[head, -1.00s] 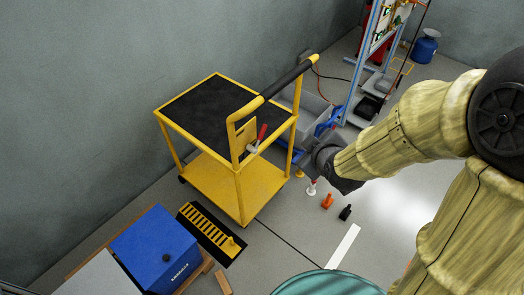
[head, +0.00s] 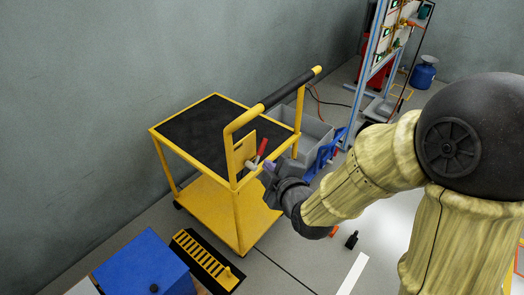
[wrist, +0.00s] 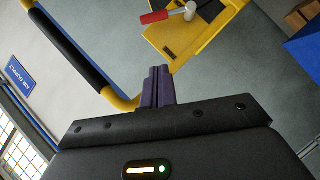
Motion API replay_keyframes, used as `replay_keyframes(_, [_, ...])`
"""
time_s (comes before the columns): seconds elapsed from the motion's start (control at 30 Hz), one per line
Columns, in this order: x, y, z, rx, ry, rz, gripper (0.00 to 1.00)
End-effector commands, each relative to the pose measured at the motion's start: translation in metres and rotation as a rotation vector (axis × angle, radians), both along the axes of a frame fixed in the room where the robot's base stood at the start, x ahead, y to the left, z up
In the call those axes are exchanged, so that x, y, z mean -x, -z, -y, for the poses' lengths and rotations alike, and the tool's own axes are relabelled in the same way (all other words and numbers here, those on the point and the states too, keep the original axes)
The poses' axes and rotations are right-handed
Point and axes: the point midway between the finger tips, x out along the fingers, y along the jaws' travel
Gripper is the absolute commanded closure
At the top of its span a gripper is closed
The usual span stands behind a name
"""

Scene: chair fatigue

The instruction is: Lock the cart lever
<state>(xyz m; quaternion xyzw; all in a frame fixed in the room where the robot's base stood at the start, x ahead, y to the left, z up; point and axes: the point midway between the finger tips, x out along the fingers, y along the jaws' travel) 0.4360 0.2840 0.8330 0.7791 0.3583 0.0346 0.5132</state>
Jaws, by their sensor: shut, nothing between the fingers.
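The yellow cart (head: 238,215) with a black top stands by the wall. On a yellow plate (head: 240,152) below its black push handle (head: 290,84) is the lever, with a red grip (head: 262,148) and a pale hub (head: 252,164). In the head view the red grip slants up and right. In the wrist view the red grip (wrist: 153,17) points left from the hub (wrist: 189,12), above the fingertips. My gripper (head: 268,170) is shut and empty, close to the lever's right side. Its purple fingers (wrist: 158,74) appear apart from the lever in the wrist view.
The push handle also shows at left in the wrist view (wrist: 68,45). A grey bin (head: 312,130) and blue frame stand behind the cart. A blue box (head: 145,262) and a black-and-yellow slotted plate (head: 207,258) lie front left. A black bottle (head: 352,240) stands on the floor.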

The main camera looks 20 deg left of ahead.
Motion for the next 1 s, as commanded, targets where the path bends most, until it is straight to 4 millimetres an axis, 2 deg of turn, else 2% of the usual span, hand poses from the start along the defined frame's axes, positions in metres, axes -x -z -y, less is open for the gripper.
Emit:
replay_keyframes(0.27, [-0.008, -0.002, -0.006, -0.001, -0.002, -0.005, 1.0])
replay_keyframes(0.7, [-0.017, 0.005, -0.014, 0.002, 0.0, -0.005, 1.0])
replay_keyframes(1.0, [-0.058, 0.026, -0.046, -0.001, 0.003, -0.002, 1.0])
